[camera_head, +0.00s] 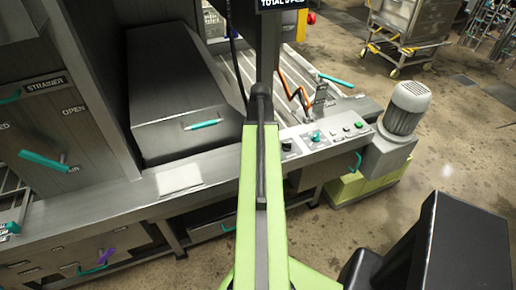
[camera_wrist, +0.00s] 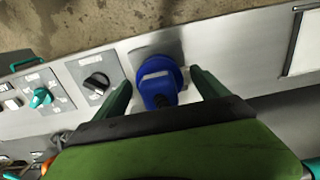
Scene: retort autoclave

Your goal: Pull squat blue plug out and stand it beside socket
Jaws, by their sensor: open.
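The squat blue plug (camera_wrist: 158,82) shows in the wrist view, standing on a grey socket plate (camera_wrist: 150,52) set in the light panel. It appears seated in the socket, whose opening it hides. My gripper (camera_wrist: 158,86) is open, with one green finger on each side of the plug. The right finger looks close to the plug's side; I cannot tell whether it touches. In the head view my green arm hides the plug and socket.
A black knob (camera_wrist: 97,82) and a teal knob (camera_wrist: 41,97) sit left of the plug. A framed label plate (camera_wrist: 303,42) lies to the right, with bare panel between. In the head view a grey motor (camera_head: 404,108) stands right of the control panel (camera_head: 325,135).

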